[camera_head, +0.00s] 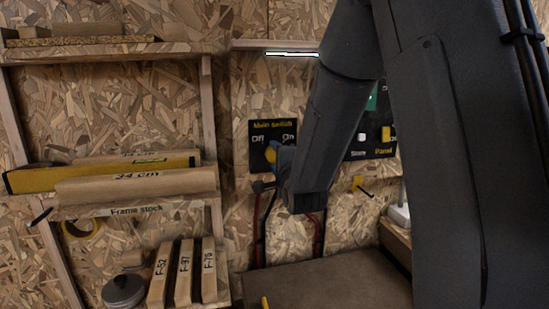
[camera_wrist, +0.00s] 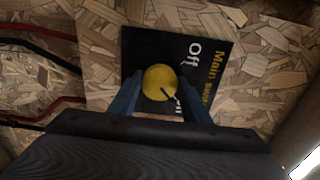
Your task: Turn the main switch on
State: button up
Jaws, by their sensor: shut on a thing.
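The main switch is a black panel (camera_head: 258,132) on the chipboard wall, lettered "Main switch", "Off" and "On". Its round yellow knob (camera_head: 271,154) is partly covered by my gripper (camera_head: 276,157) in the head view. In the wrist view the knob (camera_wrist: 160,79) sits between the two blue fingers of my gripper (camera_wrist: 160,88), which are shut on its sides. A dark line on the knob slants to the lower right there, towards the partly hidden "On" lettering; "Off" shows clearly on the panel (camera_wrist: 150,48).
Wooden shelves (camera_head: 130,209) with labelled frame stock stand at left. Red and black cables (camera_head: 258,225) hang below the switch. A brown surface (camera_head: 330,283) lies below.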

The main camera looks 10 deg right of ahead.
jog(key=o, duration=1)
jog(key=shift+o, duration=0.2)
jog(key=s+b, duration=0.1)
jog(key=s, duration=0.7)
